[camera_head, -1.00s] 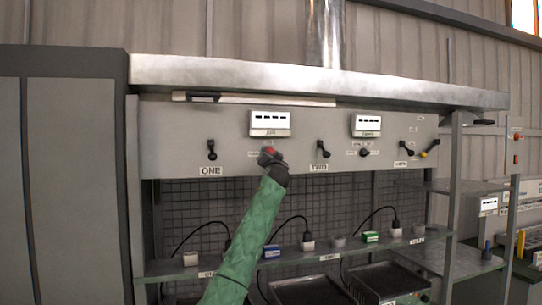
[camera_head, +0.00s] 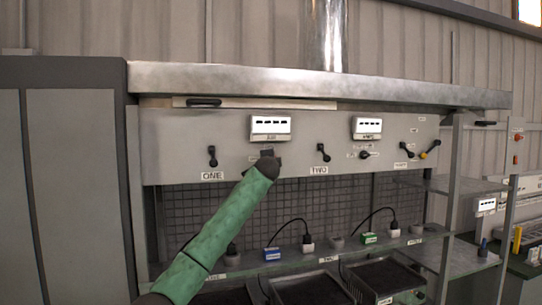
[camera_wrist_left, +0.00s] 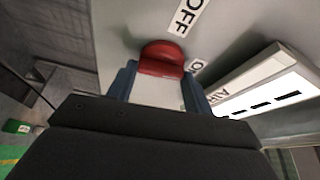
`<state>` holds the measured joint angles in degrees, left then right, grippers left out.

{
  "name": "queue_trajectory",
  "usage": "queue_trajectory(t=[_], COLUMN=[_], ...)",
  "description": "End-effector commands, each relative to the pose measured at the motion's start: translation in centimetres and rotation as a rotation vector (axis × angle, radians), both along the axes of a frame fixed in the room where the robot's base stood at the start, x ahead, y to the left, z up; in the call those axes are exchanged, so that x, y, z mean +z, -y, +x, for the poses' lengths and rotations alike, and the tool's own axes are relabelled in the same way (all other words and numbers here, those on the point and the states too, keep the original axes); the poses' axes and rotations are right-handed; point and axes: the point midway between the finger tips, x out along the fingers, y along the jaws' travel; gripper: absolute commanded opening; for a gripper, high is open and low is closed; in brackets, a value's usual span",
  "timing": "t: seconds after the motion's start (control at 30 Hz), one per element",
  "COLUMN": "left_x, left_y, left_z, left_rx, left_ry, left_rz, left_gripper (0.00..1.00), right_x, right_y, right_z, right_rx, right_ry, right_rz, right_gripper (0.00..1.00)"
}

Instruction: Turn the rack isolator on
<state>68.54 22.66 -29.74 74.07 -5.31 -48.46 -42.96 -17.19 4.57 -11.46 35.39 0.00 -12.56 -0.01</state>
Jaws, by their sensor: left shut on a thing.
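My left gripper (camera_head: 267,156) is at the grey panel (camera_head: 230,132), below the left white display (camera_head: 270,127). In the left wrist view, its two blue-grey fingers (camera_wrist_left: 157,84) are shut on a red knob (camera_wrist_left: 163,57), one on each side. An OFF label (camera_wrist_left: 187,15) is on the panel beside the knob. A second label (camera_wrist_left: 196,66) starting with O is partly hidden. In the head view the gripper covers the knob. I cannot read any label naming the rack isolator. My right gripper is not in view.
Black handles sit on the panel at ONE (camera_head: 212,156) and TWO (camera_head: 323,152), either side of my gripper. More handles (camera_head: 406,150) are at the right. A metal hood (camera_head: 320,85) juts out above. A shelf (camera_head: 300,262) with plugs and cables is below.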

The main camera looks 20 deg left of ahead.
Motion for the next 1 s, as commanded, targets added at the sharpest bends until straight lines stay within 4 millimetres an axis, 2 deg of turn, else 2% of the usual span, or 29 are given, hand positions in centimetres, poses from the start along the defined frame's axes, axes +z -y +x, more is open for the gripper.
queue_trajectory(t=[0.03,0.3,0.87,0.9,1.0], left_x=[0.3,0.0,-0.2,-0.2,-0.2], left_y=[0.1,0.1,0.2,0.2,0.1], left_z=[0.0,0.0,0.0,0.0,0.0], left_rx=[0.000,-0.001,-0.001,-0.001,-0.001], left_ry=[-0.017,-0.077,-0.094,-0.094,-0.094], left_rz=[0.024,0.111,0.138,0.137,0.137], left_gripper=[0.28,0.28,0.28,0.53,0.72], right_x=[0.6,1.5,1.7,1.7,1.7], right_y=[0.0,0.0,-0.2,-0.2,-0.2], right_z=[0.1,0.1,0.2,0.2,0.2], right_rx=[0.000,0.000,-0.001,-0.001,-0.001], right_ry=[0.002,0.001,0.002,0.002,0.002], right_rz=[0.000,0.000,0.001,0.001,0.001], right_gripper=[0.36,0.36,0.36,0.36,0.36])
